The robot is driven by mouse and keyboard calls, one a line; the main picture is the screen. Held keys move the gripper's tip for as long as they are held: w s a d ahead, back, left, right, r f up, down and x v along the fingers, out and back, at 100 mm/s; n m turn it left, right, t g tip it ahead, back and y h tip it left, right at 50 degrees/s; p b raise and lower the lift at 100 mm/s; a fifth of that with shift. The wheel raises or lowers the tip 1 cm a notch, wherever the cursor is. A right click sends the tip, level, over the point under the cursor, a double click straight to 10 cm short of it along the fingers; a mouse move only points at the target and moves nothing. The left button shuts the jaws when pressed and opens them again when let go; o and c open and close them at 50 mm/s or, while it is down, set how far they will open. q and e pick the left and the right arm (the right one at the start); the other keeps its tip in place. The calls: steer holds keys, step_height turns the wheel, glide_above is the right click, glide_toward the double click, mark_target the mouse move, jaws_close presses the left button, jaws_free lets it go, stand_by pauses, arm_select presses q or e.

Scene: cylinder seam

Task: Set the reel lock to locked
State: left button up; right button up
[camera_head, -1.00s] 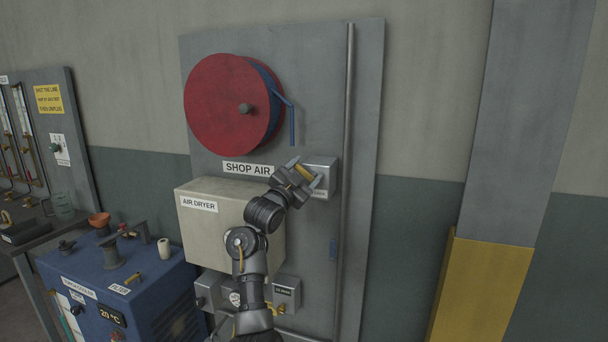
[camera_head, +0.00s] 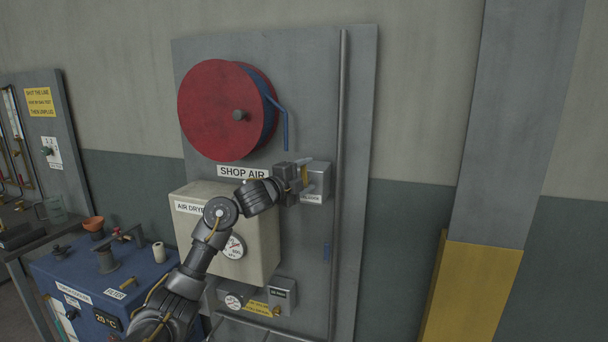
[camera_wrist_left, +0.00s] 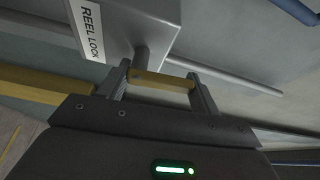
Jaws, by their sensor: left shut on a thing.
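The reel lock is a grey box (camera_head: 320,181) on the panel below the red reel. Its REEL LOCK label (camera_wrist_left: 91,29) shows in the left wrist view. A yellow lever handle (camera_wrist_left: 162,82) sits on a short grey shaft coming out of the box. My left gripper (camera_head: 303,173) is at the box's front and shut on this handle, with one finger at each end of it in the left wrist view. In the head view the handle looks nearly upright and is partly hidden by the gripper. My right gripper is not in view.
The red hose reel (camera_head: 222,108) hangs above, with a blue hose end close over the gripper. The air dryer box (camera_head: 262,229) juts out below my left arm. A vertical pipe (camera_head: 337,130) runs right of the lock. A blue machine (camera_head: 75,262) stands at lower left.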

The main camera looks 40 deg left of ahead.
arm_select(q)
steer(key=shift+d+m, duration=0.1)
steer(key=shift+m, duration=0.4)
steer(key=o, duration=1)
steer(key=shift+w, duration=0.1)
steer(key=shift+s+a+b, duration=0.15)
steer(key=shift+s+b, duration=0.7)
steer(key=shift+s, duration=1.85)
steer(key=shift+s+a+b, duration=0.1)
steer(key=shift+s+b, duration=0.75)
steer(key=shift+s, duration=1.85)
